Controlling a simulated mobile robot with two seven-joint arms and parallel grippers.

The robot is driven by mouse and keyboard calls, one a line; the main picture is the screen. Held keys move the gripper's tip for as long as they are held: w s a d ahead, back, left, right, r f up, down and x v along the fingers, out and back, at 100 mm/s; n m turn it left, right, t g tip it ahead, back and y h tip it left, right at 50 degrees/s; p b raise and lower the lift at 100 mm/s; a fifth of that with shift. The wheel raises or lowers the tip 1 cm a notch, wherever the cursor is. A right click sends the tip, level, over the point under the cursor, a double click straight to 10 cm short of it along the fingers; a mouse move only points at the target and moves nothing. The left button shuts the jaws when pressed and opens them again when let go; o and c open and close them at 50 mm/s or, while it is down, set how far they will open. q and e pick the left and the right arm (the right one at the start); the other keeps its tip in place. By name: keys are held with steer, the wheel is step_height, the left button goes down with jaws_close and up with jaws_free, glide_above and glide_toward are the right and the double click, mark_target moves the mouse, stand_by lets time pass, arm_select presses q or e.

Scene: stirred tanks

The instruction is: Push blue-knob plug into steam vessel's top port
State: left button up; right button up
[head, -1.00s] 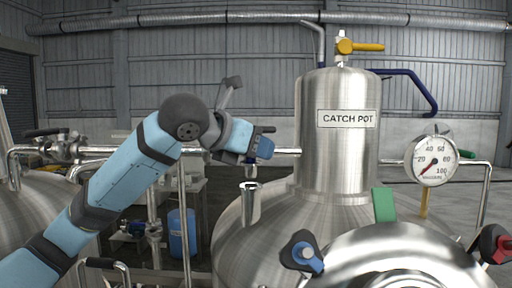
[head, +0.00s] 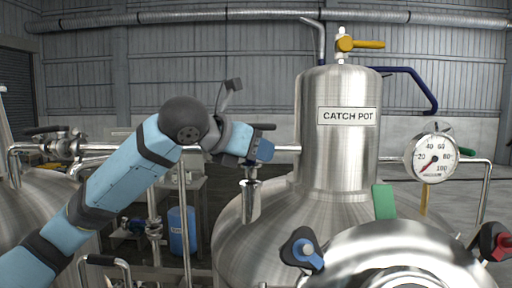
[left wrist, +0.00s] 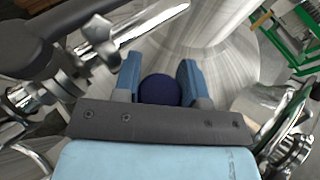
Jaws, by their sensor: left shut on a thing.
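My left gripper (head: 254,156) is shut on the plug's dark blue knob, above the vessel's upright top port. In the left wrist view the round knob (left wrist: 160,90) sits between the two blue fingers (left wrist: 187,82). In the head view a short silver stem of the plug (head: 250,173) shows below the fingers, lined up with the mouth of the port (head: 250,203). The stem's lower end meets the port mouth; how deep it goes in cannot be told. The steel vessel (head: 240,248) spreads below. The knob hides the port in the wrist view. My right gripper is not in view.
The CATCH POT cylinder (head: 339,155) stands close right of the port. Pipes and a blue drum (head: 182,230) stand behind on the left.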

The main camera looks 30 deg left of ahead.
mark_target(247, 162)
arm_select(q)
steer(key=shift+f+b, duration=0.4)
steer(key=shift+f, duration=1.2)
steer(key=o, duration=1)
steer(key=b+v, duration=0.2)
steer(key=v, duration=1.2)
